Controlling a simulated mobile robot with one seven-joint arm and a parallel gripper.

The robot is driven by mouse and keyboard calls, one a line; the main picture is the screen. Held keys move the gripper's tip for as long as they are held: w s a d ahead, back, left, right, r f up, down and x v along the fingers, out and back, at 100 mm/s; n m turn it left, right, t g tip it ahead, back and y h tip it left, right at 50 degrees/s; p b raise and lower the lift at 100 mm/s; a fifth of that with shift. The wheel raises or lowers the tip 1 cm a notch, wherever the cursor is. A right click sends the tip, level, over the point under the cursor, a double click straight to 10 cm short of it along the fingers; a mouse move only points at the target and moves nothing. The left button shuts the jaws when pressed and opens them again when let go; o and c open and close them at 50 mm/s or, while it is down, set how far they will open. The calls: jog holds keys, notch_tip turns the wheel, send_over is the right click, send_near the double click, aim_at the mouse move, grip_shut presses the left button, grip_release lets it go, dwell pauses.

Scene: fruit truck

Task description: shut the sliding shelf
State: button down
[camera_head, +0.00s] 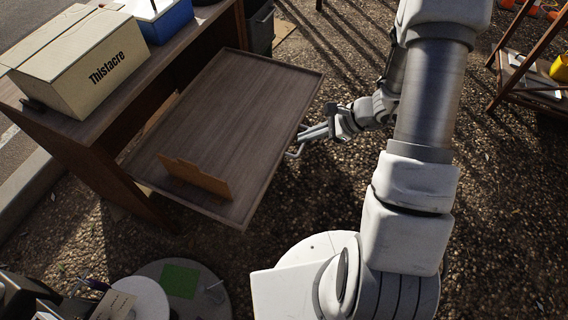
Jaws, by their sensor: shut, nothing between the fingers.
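The sliding shelf (235,110) is a dark brown wooden board with a thin raised rim. It is pulled out from under the desk top (165,55) towards the right. A tan card or folder (196,178) stands upright on its near part. A pale metal handle (293,155) shows at the shelf's right front edge. My gripper (304,133) comes from the right and its fingers are shut and empty. The fingertips are at the handle, close to the shelf's edge. I cannot tell whether they touch it.
A round table (180,285) with items is at the lower left. A wooden rack (530,75) stands at the upper right.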

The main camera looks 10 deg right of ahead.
jog(key=s+d+f+m+t+b, duration=0.1)
jog(key=d+f+m, duration=0.15)
jog(key=f, duration=0.45)
jog(key=d+f+m+b, duration=0.1)
jog(key=d+f+m, duration=0.15)
jog(key=f, duration=0.45)
jog(key=b, duration=0.3)
send_near(277, 168)
jog(key=s+f+x, duration=0.1)
jog(key=x, duration=0.4)
jog(key=shift+w+a+r+m+h, duration=0.3)
jog(key=shift+w+a+r+h, duration=0.15)
jog(key=shift+w+h, duration=0.1)
